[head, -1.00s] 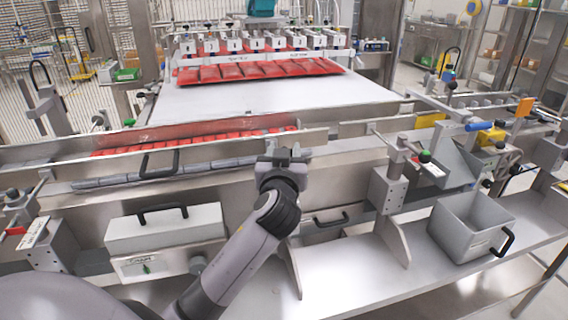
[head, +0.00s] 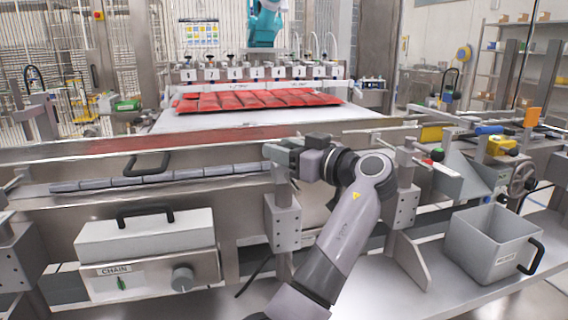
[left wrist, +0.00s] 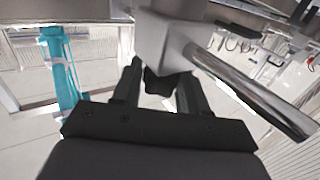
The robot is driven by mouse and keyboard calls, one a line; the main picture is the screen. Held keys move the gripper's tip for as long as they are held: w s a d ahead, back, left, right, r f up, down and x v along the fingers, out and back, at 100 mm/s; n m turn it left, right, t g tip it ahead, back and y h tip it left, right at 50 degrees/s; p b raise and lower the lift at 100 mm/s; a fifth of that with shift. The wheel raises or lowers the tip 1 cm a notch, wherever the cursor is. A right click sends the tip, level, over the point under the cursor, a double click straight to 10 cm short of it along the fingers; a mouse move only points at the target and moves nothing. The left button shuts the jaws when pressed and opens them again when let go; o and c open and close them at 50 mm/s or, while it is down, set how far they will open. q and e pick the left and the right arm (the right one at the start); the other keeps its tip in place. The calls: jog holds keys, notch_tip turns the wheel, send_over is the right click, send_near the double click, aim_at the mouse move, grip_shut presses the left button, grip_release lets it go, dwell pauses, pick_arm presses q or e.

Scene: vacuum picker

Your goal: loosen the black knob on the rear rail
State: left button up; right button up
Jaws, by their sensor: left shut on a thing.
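In the left wrist view the black knob (left wrist: 168,83) sits between the two fingers of my left gripper (left wrist: 160,88), under a grey block (left wrist: 170,38) with a shiny round rod. My left gripper (head: 273,154) also shows in the head view, turned sideways with its fingers toward the left. It is shut on the knob, by the long steel rail (head: 225,187) and above a grey bracket block (head: 283,222). The knob is hidden by the gripper in the head view. My right gripper is not in view.
A box marked CHAIN (head: 145,240) stands at the lower left. A grey bin (head: 490,245) with a black handle stands at the right. Another bracket block (head: 402,207) stands right of my forearm. Red packs (head: 250,100) lie on the white belt behind the rails.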

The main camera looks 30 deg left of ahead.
pick_arm(q)
jog(key=shift+r+n+g+b, duration=0.1)
jog(key=shift+n+g+b, duration=0.3)
jog(key=shift+n+g, duration=1.4)
jog(key=shift+g, duration=1.2)
jog(key=shift+n+g+h, duration=0.3)
jog(key=shift+n+g, duration=0.5)
jog(key=shift+g, duration=0.1)
jog(key=o, duration=0.9)
jog(key=shift+a, duration=0.1)
